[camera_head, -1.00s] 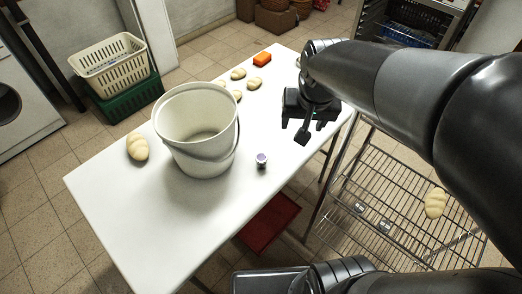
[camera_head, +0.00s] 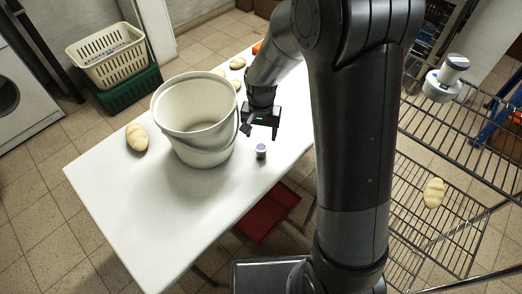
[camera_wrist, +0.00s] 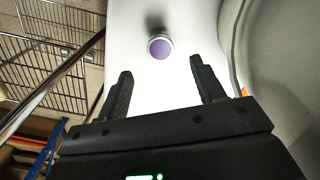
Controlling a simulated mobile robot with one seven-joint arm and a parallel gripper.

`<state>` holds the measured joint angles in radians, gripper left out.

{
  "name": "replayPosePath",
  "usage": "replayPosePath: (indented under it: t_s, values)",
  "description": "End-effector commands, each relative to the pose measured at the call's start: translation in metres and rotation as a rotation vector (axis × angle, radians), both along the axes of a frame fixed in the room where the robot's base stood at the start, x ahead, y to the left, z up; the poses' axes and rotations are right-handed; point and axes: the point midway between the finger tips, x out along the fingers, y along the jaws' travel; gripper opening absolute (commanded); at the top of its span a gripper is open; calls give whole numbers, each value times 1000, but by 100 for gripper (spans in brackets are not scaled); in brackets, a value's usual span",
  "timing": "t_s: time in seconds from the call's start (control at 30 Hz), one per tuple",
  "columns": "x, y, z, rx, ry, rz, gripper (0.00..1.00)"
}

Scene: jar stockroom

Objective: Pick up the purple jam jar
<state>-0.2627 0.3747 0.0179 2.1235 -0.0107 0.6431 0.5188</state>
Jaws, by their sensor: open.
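The purple jam jar (camera_head: 261,151) is small, with a purple top, and stands upright on the white table (camera_head: 150,215), just right of the white bucket. In the wrist view the jar (camera_wrist: 159,47) shows from above, a little beyond the fingertips and roughly between their lines. My gripper (camera_head: 259,130) is close behind the jar and above the table. In the wrist view my gripper (camera_wrist: 158,75) has its two black fingers spread apart with nothing between them.
The large white bucket (camera_head: 197,120) stands close beside my gripper; its wall fills the right of the wrist view. A bread roll (camera_head: 137,137) lies left of it, others behind. A wire rack (camera_head: 440,205) stands right of the table. The table's front is clear.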

Motion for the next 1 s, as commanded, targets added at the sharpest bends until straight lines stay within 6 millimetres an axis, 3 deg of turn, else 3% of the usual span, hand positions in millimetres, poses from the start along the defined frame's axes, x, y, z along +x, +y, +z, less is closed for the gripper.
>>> replayPosePath:
  t_s: [0.23,0.47,0.8,1.0]
  values:
    - [-1,0,-38,-1,3,0,62]
    - [0,0,-53,-1,1,0,62]
    - [0,0,-94,-1,2,0,62]
    - [1,0,-101,0,0,0,62]
